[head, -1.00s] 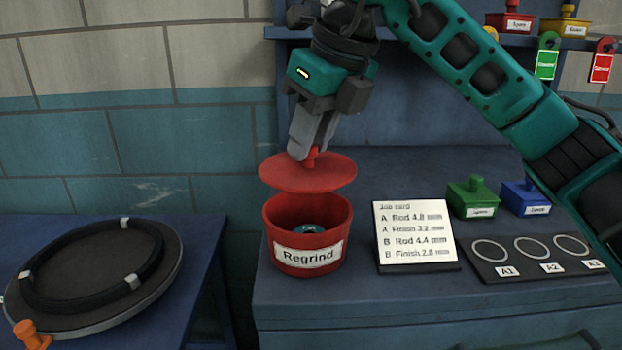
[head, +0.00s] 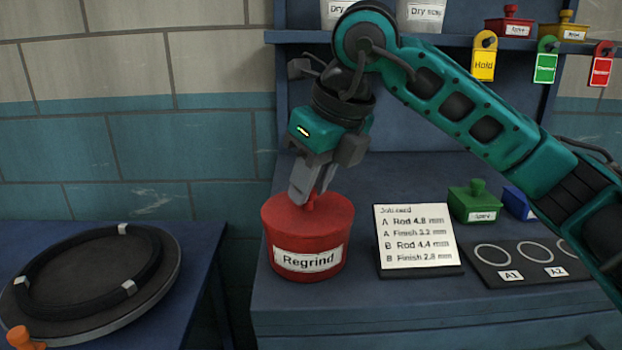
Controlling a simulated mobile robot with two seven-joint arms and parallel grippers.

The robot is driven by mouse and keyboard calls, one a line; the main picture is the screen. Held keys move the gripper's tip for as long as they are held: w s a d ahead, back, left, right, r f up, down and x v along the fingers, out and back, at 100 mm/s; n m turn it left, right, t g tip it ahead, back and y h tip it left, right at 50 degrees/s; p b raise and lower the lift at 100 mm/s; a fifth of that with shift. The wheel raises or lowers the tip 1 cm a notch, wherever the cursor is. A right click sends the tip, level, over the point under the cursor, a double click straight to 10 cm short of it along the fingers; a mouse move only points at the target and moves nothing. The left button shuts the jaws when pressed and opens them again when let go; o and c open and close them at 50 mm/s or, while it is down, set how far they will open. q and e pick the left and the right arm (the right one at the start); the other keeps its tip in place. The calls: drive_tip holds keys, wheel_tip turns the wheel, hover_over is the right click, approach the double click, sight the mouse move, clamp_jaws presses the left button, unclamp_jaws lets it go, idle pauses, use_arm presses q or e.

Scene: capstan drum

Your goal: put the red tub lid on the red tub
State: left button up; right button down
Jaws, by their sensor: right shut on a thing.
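The red tub (head: 277,260), labelled "Regrind", stands upright on the left part of the blue bench. The red tub lid (head: 285,215) lies level on the tub's rim and covers its opening, so the inside is hidden. My right gripper (head: 308,200) points down over the lid, its fingers shut on the lid's red knob. The knob is mostly hidden by the fingers. My left gripper is not in view.
A job card (head: 414,238) stands right of the tub. A round turntable (head: 165,285) with a black coil is on the left table.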

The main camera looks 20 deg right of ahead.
drive_tip(key=c, duration=0.9)
unclamp_jaws()
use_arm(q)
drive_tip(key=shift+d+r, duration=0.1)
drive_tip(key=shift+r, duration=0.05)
use_arm(e)
drive_tip(key=shift+r+p, duration=0.55)
drive_tip(key=shift+p, duration=0.05)
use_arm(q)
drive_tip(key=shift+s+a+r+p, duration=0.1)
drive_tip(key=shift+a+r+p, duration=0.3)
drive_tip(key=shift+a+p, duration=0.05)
use_arm(e)
drive_tip(key=v, duration=1.1)
drive_tip(key=shift+s+r, duration=0.2)
drive_tip(key=shift+r, duration=0.1)
